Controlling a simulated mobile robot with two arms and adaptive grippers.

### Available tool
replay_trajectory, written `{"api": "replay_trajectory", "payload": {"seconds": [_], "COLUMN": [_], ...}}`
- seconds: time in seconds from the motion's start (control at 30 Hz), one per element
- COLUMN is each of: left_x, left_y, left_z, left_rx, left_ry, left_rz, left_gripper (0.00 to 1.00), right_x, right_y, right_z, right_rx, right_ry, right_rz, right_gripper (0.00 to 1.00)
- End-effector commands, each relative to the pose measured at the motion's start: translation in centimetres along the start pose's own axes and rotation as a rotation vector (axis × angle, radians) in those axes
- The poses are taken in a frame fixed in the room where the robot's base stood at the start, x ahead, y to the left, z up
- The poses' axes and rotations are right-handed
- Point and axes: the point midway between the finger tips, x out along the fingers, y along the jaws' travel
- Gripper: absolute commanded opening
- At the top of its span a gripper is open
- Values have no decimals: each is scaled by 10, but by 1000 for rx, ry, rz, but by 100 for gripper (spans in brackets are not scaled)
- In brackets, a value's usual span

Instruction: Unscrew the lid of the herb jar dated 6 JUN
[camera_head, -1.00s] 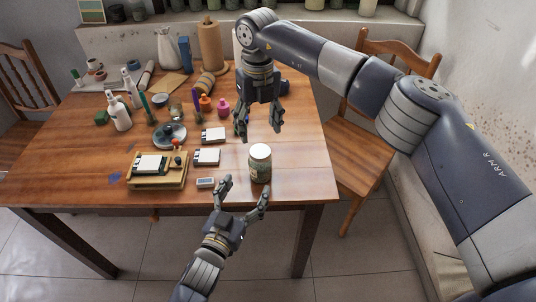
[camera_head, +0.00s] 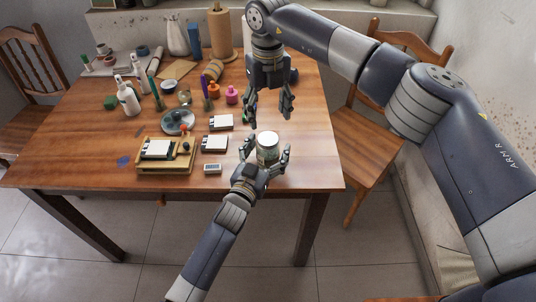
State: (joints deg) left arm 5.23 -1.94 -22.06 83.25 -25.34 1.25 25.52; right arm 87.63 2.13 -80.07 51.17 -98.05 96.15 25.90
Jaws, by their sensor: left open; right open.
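A glass jar (camera_head: 267,153) with a pale lid (camera_head: 267,138) stands upright near the front right edge of the table. Its contents look greenish; no date on it can be read at this size. My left gripper (camera_head: 266,158) is open, with one finger on each side of the jar; whether the fingers touch it I cannot tell. My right gripper (camera_head: 268,119) is open and empty, pointing down a little above and behind the jar. The lid sits on the jar.
A plate (camera_head: 178,122), bottles (camera_head: 127,98) and small pots (camera_head: 232,94) stand farther back. The table (camera_head: 310,150) right of the jar is clear.

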Motion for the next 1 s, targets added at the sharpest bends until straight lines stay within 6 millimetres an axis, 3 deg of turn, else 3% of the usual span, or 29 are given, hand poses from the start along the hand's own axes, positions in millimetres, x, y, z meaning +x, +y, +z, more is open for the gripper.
{"api": "replay_trajectory", "payload": {"seconds": [0.17, 0.5, 0.77, 1.0], "left_x": [0, 0, 0, 0], "left_y": [0, 0, 0, 0], "left_z": [0, 0, 0, 0], "left_rx": [0, 0, 0, 0], "left_ry": [1, 1, 0, 0], "left_rz": [0, 0, 0, 0], "left_gripper": [78, 1, 0, 0], "right_x": [0, 0, 0, 0], "right_y": [0, 0, 0, 1], "right_z": [0, 0, 0, 0], "right_rx": [0, 0, 154, 580], "right_ry": [0, 0, -1, 0], "right_rz": [0, 0, 0, 0], "right_gripper": [63, 63, 63, 63]}}
